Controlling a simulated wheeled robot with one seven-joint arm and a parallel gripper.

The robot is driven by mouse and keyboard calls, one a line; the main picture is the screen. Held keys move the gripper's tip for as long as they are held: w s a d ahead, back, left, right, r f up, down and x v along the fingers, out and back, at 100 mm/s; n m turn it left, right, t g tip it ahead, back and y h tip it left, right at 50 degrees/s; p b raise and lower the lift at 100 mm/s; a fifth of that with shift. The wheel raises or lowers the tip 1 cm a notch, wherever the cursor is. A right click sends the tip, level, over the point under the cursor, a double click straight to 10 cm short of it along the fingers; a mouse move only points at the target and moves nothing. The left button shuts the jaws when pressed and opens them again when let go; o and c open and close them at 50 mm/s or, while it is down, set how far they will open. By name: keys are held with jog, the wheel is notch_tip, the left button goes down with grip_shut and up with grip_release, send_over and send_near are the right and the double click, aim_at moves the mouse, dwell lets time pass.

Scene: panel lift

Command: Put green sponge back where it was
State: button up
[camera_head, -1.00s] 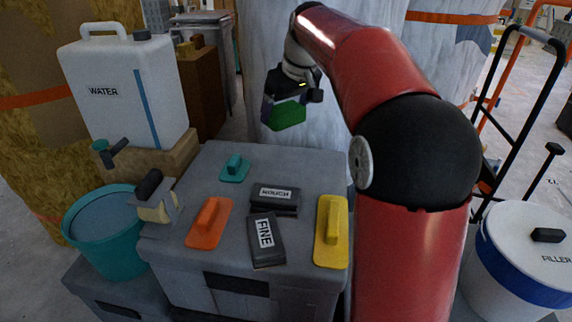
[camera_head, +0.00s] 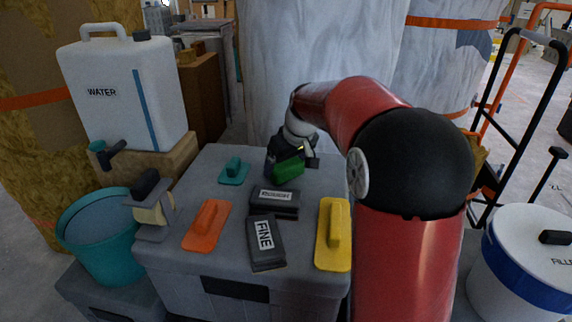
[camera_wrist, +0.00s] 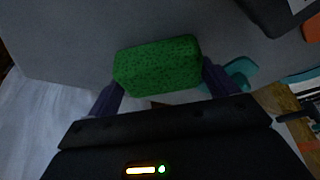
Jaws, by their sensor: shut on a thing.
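The green sponge (camera_head: 289,170) is held by my gripper (camera_head: 282,160) over the far part of the grey box top (camera_head: 210,160). In the wrist view, the sponge (camera_wrist: 157,66) sits between the two purple fingers of my gripper (camera_wrist: 160,80), which are shut on it. The grey surface shows behind the sponge. I cannot tell whether the sponge touches the box top.
On the box top are a small teal float (camera_head: 233,171), an orange float (camera_head: 206,225), a yellow float (camera_head: 333,235), a ROUGH block (camera_head: 274,201) and a FINE block (camera_head: 266,243). A teal bucket (camera_head: 100,255) and water container (camera_head: 125,100) stand left.

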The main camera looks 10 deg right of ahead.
jog(key=o, duration=0.8)
jog(key=shift+f, duration=0.2)
jog(key=shift+o, duration=0.2)
jog(key=p+v, duration=0.2)
jog(key=v, duration=1)
jog(key=s+f+m, duration=0.1)
jog(key=s+f, duration=0.1)
jog(key=s, duration=0.7)
jog(key=s+a+f+m+t+h, duration=0.1)
jog(key=s+f+m, duration=0.1)
jog(key=s, duration=0.7)
jog(key=s+a+f+m, duration=0.1)
jog(key=s+f, duration=0.3)
jog(key=s, duration=0.5)
jog(key=shift+s+m+h+b, duration=0.3)
jog(key=shift+h, duration=0.1)
notch_tip(320, 180, up, 3)
jog(key=p, duration=0.3)
jog(key=shift+f, duration=0.1)
